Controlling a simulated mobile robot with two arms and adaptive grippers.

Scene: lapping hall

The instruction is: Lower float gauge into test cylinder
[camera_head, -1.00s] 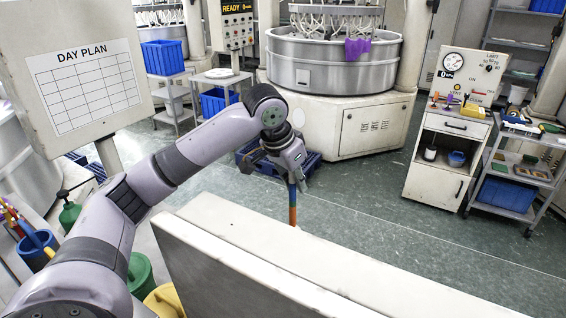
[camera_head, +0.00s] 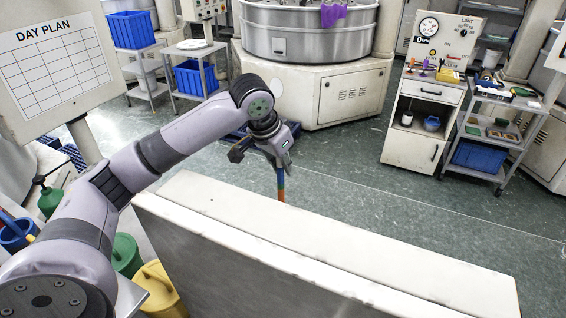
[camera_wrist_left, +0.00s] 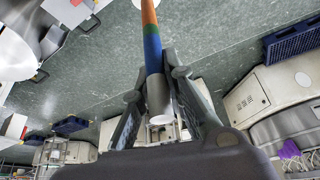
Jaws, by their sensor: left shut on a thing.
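My left gripper (camera_head: 281,158) is shut on the float gauge (camera_head: 281,182), a slim rod with blue and orange bands that hangs roughly upright. Its lower part goes out of sight behind the pale panel's top edge. In the left wrist view the gauge (camera_wrist_left: 152,48) shows orange, blue and grey bands and lies between the two dark fingers of the gripper (camera_wrist_left: 160,88). Its pale round end faces the camera. I cannot make out the test cylinder in either view. My right gripper is not in view.
A long pale panel (camera_head: 330,245) stands in front of the gauge. A day plan board (camera_head: 58,70) is at the left, above green and yellow cans (camera_head: 160,290). A lapping machine (camera_head: 310,95), a white cabinet (camera_head: 420,125) and a trolley (camera_head: 490,150) stand behind. Green floor lies between.

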